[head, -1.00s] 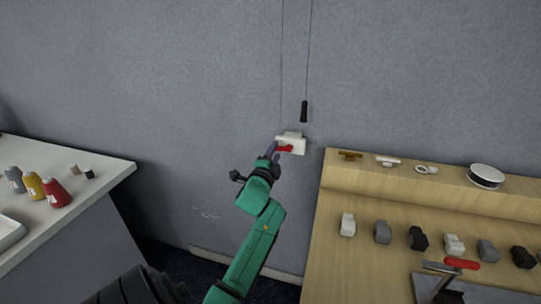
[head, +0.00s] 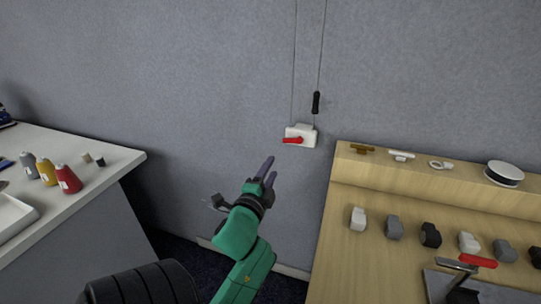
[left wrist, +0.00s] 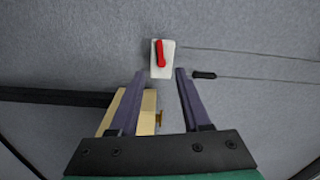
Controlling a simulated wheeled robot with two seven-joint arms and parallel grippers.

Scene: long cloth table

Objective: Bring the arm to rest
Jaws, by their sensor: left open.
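My left gripper (head: 265,170) is on a green arm that comes up from the bottom of the head view. Its two purple fingers are apart and empty, below and left of a white wall box (head: 304,131) with a red lever (head: 292,140). In the left wrist view the fingers (left wrist: 155,88) stand open, with the white box (left wrist: 168,66) and its red lever (left wrist: 160,54) beyond the tips, apart from them. My right gripper is not seen.
A wooden bench (head: 350,184) with several small blocks and a red-handled tool (head: 478,261) stands at the right. A white table (head: 110,158) with several bottles and a tray (head: 12,215) stands at the left. A black handle (head: 316,103) hangs on a cord by the wall.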

